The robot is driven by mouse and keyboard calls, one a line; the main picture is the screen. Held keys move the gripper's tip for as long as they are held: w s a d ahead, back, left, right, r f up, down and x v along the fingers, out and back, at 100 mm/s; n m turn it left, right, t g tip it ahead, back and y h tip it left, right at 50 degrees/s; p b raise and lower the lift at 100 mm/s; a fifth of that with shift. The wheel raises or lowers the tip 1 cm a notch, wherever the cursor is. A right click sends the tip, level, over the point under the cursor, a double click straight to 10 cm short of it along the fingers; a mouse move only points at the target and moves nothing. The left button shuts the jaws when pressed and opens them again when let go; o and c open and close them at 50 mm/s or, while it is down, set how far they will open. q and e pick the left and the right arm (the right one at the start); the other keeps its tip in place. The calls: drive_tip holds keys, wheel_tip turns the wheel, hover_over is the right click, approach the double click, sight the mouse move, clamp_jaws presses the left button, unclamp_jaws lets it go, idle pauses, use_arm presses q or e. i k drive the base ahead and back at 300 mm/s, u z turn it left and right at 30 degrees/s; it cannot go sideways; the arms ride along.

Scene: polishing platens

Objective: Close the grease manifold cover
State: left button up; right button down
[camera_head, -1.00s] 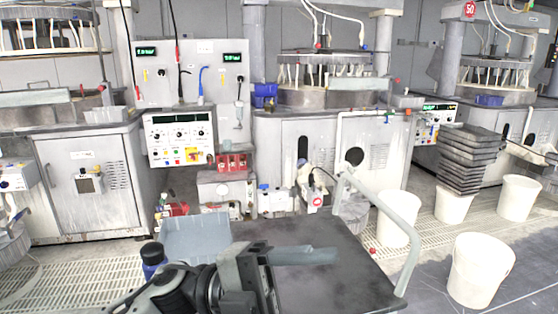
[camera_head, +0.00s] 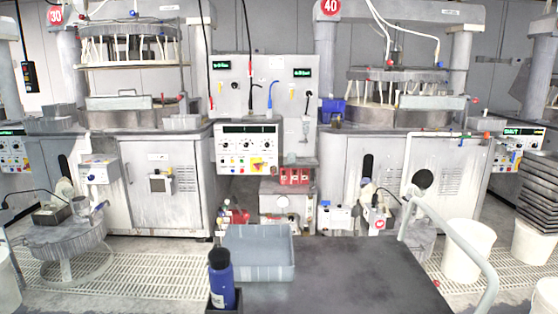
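Neither of my grippers shows now. I cannot tell for sure which part is the grease manifold cover. A red block with several pale fittings (camera_head: 296,176) sits in the middle, on a grey cabinet (camera_head: 283,196) between two polishing machines. Another small red unit (camera_head: 238,217) stands low, left of that cabinet. Both are too small to tell whether a cover is open or shut.
A dark cart top (camera_head: 350,275) with a pale handle (camera_head: 452,232) fills the lower foreground. On it are a grey-blue tray (camera_head: 260,276) and a blue bottle (camera_head: 221,280). A round stool-like table (camera_head: 55,236) stands left; white buckets (camera_head: 468,250) stand right. Grated floor lies between.

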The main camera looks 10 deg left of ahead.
sight(101, 145)
drive_tip(key=u, duration=2)
drive_tip(key=k, duration=0.5)
drive_tip(key=u, duration=0.55)
drive_tip(key=i, duration=1.25)
drive_tip(key=z, duration=0.8)
drive_tip(key=i, duration=1.4)
drive_tip(key=z, duration=0.5)
drive_tip(key=i, duration=1.7)
drive_tip(key=u, duration=0.45)
